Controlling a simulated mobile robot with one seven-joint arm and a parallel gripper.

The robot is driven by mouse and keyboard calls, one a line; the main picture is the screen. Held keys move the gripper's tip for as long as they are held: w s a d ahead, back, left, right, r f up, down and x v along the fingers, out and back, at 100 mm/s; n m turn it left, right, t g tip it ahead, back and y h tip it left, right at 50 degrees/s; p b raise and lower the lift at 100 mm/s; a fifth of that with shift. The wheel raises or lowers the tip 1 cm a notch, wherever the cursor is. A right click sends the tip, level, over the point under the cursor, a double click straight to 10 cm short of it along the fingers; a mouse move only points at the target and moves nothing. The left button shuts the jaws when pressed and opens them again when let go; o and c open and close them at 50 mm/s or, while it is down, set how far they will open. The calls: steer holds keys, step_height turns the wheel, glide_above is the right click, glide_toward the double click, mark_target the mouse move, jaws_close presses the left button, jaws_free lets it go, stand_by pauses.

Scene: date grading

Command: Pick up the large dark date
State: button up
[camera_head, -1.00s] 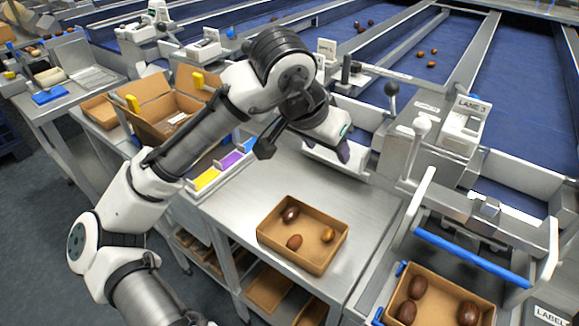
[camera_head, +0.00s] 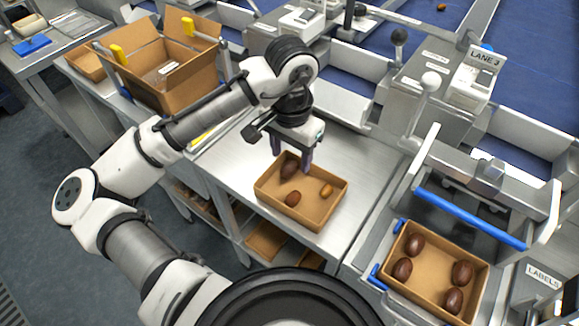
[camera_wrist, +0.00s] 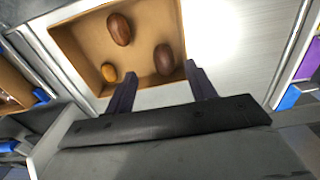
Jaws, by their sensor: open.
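I cannot tell the exact height gap.
A second box (camera_head: 436,305) with several dark dates stands at the lower right, beside a blue bar (camera_head: 470,218). An open carton (camera_head: 160,82) stands at the upper left. Bare bench lies right of the near box.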

mark_target(289, 168)
steer(key=f, duration=0.3)
steer(key=shift+s+a+f+p, duration=0.15)
steer(key=shift+s+a+p, duration=0.05)
steer(key=shift+a+p, duration=0.1)
steer(key=shift+s+d+f, duration=0.1)
steer(key=shift+d+f, duration=0.05)
steer(key=shift+f, duration=0.35)
steer(key=shift+w+f, duration=0.35)
steer(key=shift+f, duration=0.05)
steer(key=shift+s+r, duration=0.1)
steer(key=shift+r, duration=0.05)
steer(key=c, duration=0.6)
